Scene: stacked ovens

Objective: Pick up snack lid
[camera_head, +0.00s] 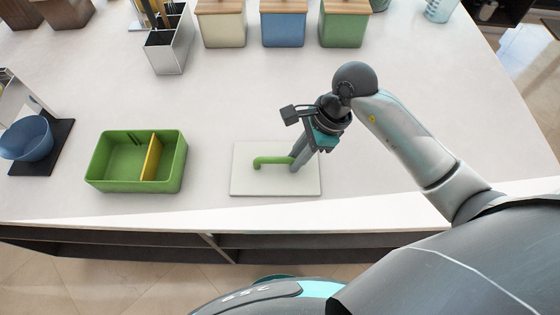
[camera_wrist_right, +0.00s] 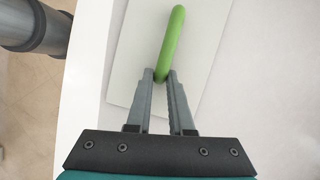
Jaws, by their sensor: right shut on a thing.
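The snack lid (camera_head: 245,183) is a flat white square plate with a green bar handle (camera_head: 270,160). It lies at the front of the counter, to the right of an open green box. My right gripper (camera_head: 296,164) is shut on the right end of the green handle. In the right wrist view, the fingers (camera_wrist_right: 162,78) close on the near end of the handle (camera_wrist_right: 172,38), with the white lid (camera_wrist_right: 128,62) under it. I cannot tell whether the lid is lifted. My left gripper is not in view.
The green box (camera_head: 110,184) with a yellow divider (camera_head: 152,157) stands left of the lid. A blue bowl (camera_head: 26,138) is at far left. A metal utensil holder (camera_head: 170,54) and several canisters (camera_head: 283,29) stand at the back. The counter between is clear.

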